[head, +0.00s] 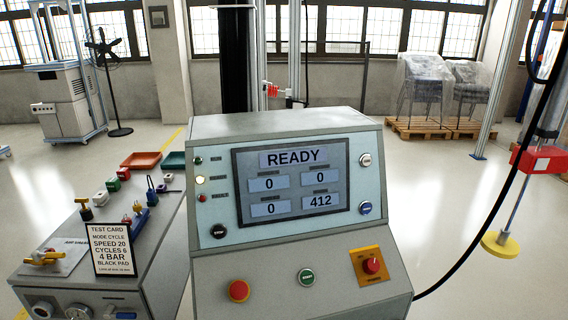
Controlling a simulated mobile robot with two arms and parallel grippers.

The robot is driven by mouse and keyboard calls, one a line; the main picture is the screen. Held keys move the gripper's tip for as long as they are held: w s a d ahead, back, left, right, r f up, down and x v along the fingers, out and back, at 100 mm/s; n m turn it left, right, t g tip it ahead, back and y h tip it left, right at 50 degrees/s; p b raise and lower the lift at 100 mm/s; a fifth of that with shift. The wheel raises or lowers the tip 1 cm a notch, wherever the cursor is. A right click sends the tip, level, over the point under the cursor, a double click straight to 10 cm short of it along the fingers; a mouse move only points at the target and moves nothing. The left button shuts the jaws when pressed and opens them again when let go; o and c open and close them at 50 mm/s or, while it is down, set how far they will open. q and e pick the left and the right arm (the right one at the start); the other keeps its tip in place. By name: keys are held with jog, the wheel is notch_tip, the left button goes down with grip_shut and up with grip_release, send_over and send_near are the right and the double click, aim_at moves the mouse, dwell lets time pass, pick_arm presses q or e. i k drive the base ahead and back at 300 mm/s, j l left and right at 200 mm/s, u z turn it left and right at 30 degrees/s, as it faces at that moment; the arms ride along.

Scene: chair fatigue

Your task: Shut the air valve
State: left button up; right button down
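Neither of my grippers is in view. A yellow-handled valve (43,257) sits on a plate at the left front corner of the grey bench (150,240); its handle lies roughly level, and the small label beside it is too small to read. On the bench's front face, a round gauge (78,312) and a small blue handle (124,316) are cut by the bottom edge. I cannot tell for sure which of these handles is the air valve, or whether it is open.
A control console (290,240) showing "READY" stands in the centre. A test card (110,250) stands on the bench, near several small coloured parts and red (141,160) and green (174,161) trays. A black cable (490,225) hangs at right.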

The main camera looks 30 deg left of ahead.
aim_at(37, 254)
jog(key=u, duration=2.6)
